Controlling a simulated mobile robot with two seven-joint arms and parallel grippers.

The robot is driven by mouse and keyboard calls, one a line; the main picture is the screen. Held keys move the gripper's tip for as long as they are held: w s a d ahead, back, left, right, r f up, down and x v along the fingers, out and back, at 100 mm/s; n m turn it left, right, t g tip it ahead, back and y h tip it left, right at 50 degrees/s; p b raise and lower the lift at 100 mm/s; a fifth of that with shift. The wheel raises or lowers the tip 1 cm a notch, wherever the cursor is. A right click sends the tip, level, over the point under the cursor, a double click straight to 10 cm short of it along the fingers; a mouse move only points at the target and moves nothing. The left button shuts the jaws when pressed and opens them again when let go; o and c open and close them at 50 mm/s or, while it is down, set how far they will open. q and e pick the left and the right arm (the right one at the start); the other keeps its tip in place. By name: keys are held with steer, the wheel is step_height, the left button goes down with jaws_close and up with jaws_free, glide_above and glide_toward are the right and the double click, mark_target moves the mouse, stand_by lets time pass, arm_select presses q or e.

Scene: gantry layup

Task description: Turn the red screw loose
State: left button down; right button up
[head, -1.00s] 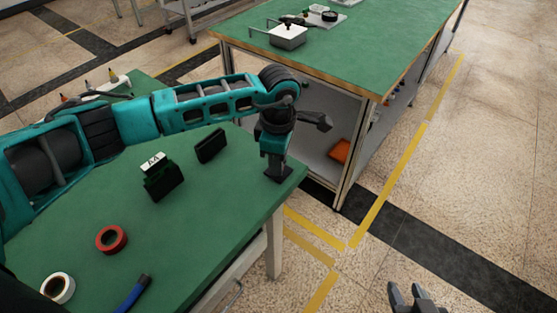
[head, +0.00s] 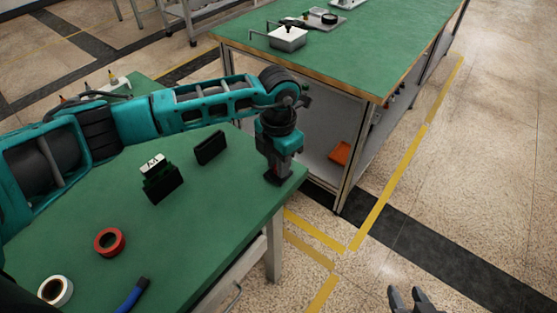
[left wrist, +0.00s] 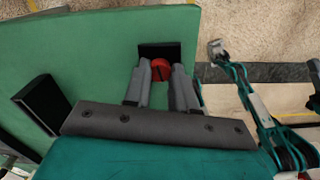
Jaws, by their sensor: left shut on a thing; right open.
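The red screw (left wrist: 160,69) shows as a round red head with a dark slot in the left wrist view. It sits at a small black block (left wrist: 173,49) near the edge of the green table. My left gripper (left wrist: 161,78) points down over it, one finger on each side, shut on the screw head. In the head view my left gripper (head: 278,172) stands at the table's right corner and hides the screw. My right gripper (head: 411,297) is open and empty at the bottom edge, over the floor, away from the table.
On the green table (head: 215,215) are two black blocks (head: 162,186) (head: 211,148), a red tape roll (head: 109,241), a white tape roll (head: 56,289) and a blue-handled tool (head: 132,295). A larger green-topped bench (head: 370,50) stands behind. The floor at right is clear.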

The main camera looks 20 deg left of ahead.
arm_select(q)
steer(key=n+p, duration=0.1)
steer(key=n, duration=0.5)
steer(key=shift+n, duration=0.3)
steer(key=n+p, duration=0.1)
steer(key=n, duration=0.5)
steer(key=shift+p, duration=0.4)
steer(key=shift+n, duration=0.3)
steer(key=c, duration=0.9)
jaws_free()
step_height(320, 180, up, 13)
